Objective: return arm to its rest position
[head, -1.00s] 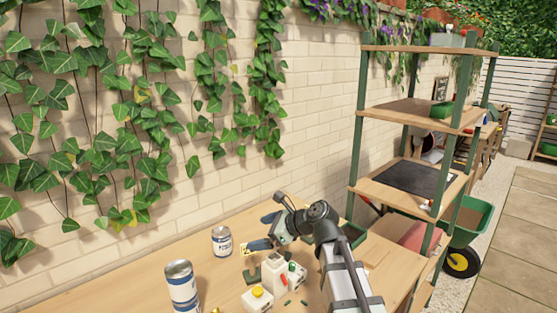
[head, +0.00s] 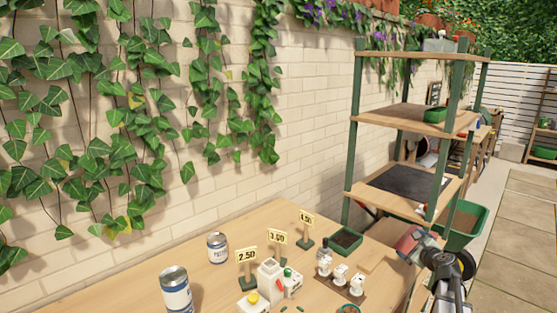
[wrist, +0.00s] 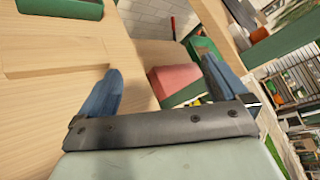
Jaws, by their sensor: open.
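My gripper shows in the wrist view (wrist: 163,82) with its two blue fingers spread wide and nothing held between them. A pinkish-red block (wrist: 174,82) lies beyond the fingers, apart from them as far as I can tell. In the head view my arm is at the lower right, past the right end of the wooden table (head: 215,262). The fingertips cannot be made out in the head view.
A green-posted shelf (head: 412,118) rises behind my arm.

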